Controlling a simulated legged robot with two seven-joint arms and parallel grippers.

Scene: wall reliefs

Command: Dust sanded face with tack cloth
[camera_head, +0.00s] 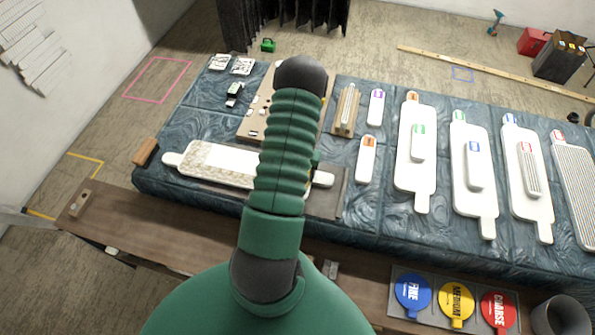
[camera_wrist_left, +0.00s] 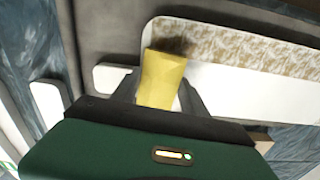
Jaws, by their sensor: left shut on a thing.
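In the left wrist view, my left gripper (camera_wrist_left: 159,92) is shut on a folded yellow cloth (camera_wrist_left: 161,76). The cloth overlaps the end of a white board (camera_wrist_left: 235,82) near its handle tab; whether it touches the face is unclear. A dark shadow lies just past it. The board has a tan-and-white mottled band (camera_wrist_left: 235,45) beside a smooth white strip. In the head view, the board (camera_head: 230,178) lies on the blue-covered table, its right part behind my green arm. That arm hides most of the gripper area. My right gripper is not in view.
Several white paddle-shaped boards (camera_head: 415,150) lie to the right. Blue (camera_head: 413,296), yellow (camera_head: 456,300) and red (camera_head: 498,309) discs sit on a grey tray at the front. A brown board (camera_head: 255,120) with small pieces lies behind. A brown block (camera_head: 145,151) sits at the left edge.

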